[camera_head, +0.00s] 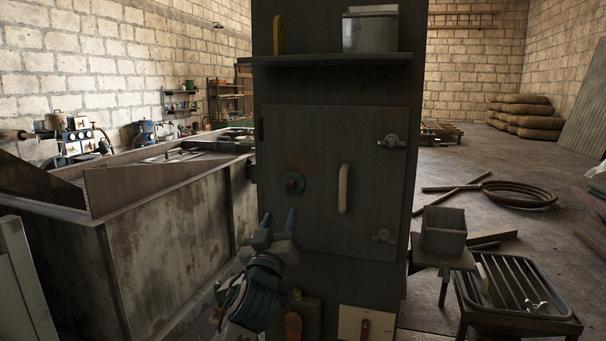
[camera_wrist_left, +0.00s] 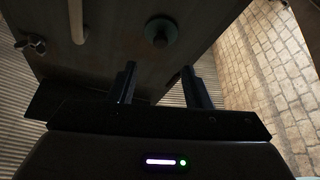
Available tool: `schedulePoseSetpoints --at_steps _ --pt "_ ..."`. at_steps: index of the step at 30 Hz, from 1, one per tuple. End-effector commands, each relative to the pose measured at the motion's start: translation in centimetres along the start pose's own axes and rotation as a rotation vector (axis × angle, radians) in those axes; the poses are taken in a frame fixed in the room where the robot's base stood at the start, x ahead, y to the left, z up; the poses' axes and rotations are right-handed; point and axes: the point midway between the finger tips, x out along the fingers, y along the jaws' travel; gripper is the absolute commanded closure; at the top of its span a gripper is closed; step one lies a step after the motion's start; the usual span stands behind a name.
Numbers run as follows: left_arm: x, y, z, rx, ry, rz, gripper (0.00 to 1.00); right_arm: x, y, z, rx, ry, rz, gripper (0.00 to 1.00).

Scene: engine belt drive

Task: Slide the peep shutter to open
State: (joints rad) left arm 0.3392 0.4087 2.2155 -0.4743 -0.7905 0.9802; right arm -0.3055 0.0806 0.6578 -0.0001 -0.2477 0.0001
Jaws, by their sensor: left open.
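The peep shutter looks like a small round teal disc (camera_head: 292,183) with a dark centre, on the left part of a dark metal door (camera_head: 318,130). In the left wrist view the disc (camera_wrist_left: 161,31) is ahead of the fingertips, near the top edge. I cannot tell how far the shutter is slid. My left gripper (camera_head: 279,217) is open and empty just below the disc, apart from it. Its two dark fingers (camera_wrist_left: 158,74) stand spread in the wrist view. My right gripper is not in view.
A shelf (camera_head: 325,60) with a metal box (camera_head: 370,29) is above. A large rusty tank (camera_head: 165,260) stands left. A small stand with a grey box (camera_head: 443,231) is right.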

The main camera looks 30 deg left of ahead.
Motion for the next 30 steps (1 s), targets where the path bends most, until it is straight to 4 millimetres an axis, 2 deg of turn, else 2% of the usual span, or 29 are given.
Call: schedulePoseSetpoints --at_steps 5,12,18,23,30 --pt "2.1 0.1 -0.3 0.000 0.000 -0.001 0.56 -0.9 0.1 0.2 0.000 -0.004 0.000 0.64" --pt "6.8 0.1 -0.3 0.000 -0.001 -0.002 0.56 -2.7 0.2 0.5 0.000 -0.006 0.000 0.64" --pt "9.6 0.1 -0.2 -0.001 0.000 -0.001 0.56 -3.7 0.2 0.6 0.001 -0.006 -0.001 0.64" --pt "10.5 0.0 0.0 -0.001 0.000 0.000 0.56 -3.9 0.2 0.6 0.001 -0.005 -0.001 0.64" --pt "10.6 0.0 0.1 0.000 0.000 0.001 0.56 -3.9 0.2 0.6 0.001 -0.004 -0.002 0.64"
